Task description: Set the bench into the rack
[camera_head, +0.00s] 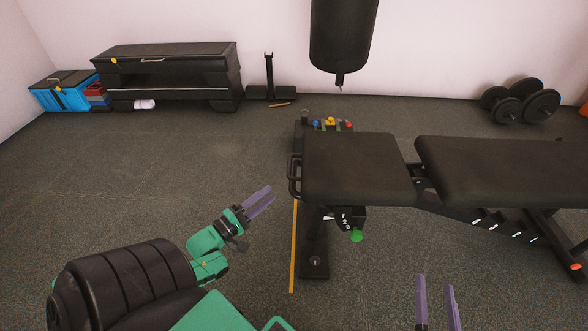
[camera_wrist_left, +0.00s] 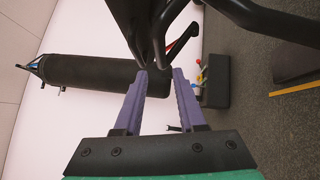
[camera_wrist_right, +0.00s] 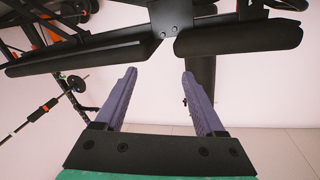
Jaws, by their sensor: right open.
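The black padded bench (camera_head: 357,168) stands upright on the floor right of centre, its shorter pad and handle at its left end. My left gripper (camera_head: 258,200) is left of that handle, apart from it; its purple fingers have a gap and hold nothing visible. In the left wrist view, dark bench parts (camera_wrist_left: 150,30) show just beyond these fingertips. My right gripper (camera_head: 436,285) is in front of the bench, open and empty; the bench pads (camera_wrist_right: 240,38) cross above its fingers in the right wrist view. I cannot identify the rack for certain.
A black block with coloured pieces (camera_head: 331,123) is behind the bench's left end. A punching bag (camera_head: 342,35) hangs behind. A black cabinet (camera_head: 170,75), blue box (camera_head: 60,92) and dumbbells (camera_head: 522,102) are along the wall.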

